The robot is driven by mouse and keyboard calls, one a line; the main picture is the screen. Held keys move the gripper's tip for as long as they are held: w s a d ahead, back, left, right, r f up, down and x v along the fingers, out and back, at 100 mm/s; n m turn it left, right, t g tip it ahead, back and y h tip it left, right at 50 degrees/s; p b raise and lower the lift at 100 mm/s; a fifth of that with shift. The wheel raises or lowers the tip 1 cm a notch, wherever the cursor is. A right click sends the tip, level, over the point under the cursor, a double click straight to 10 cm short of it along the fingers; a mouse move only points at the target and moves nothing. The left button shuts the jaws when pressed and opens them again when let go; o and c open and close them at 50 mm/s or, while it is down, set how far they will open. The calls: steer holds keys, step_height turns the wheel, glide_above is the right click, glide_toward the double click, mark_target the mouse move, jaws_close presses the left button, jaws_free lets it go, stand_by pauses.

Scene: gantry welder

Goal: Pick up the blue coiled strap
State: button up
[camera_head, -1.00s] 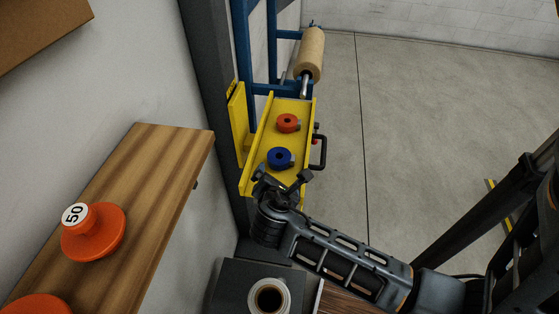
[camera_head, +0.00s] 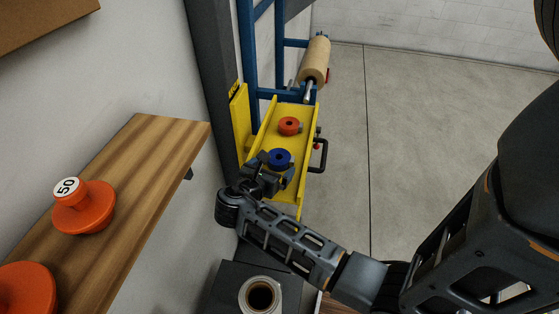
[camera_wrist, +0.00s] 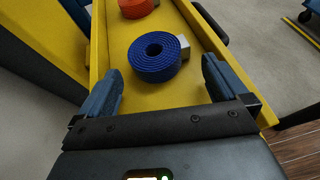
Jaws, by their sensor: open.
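The blue coiled strap (camera_head: 280,158) lies flat on the yellow tray (camera_head: 299,141). In the wrist view the blue coiled strap (camera_wrist: 155,57) shows as a round roll with a dark centre hole and a grey buckle at its right. My gripper (camera_head: 268,173) is at the near end of the tray, just short of the strap. In the wrist view my gripper (camera_wrist: 160,85) is open and empty. Its two fingers point toward the strap, which sits ahead of and between them, apart from both.
An orange coiled strap (camera_head: 289,126) lies behind the blue one, also in the wrist view (camera_wrist: 137,6). The tray has raised yellow side walls and a black handle (camera_head: 318,156) at the right. A wooden shelf (camera_head: 142,165) with orange weights (camera_head: 84,207) stands left. A cup (camera_head: 261,296) is below.

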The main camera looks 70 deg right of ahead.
mark_target(279, 161)
steer(key=x, duration=0.5)
steer(key=shift+d+r, duration=0.2)
steer(key=c, duration=0.9)
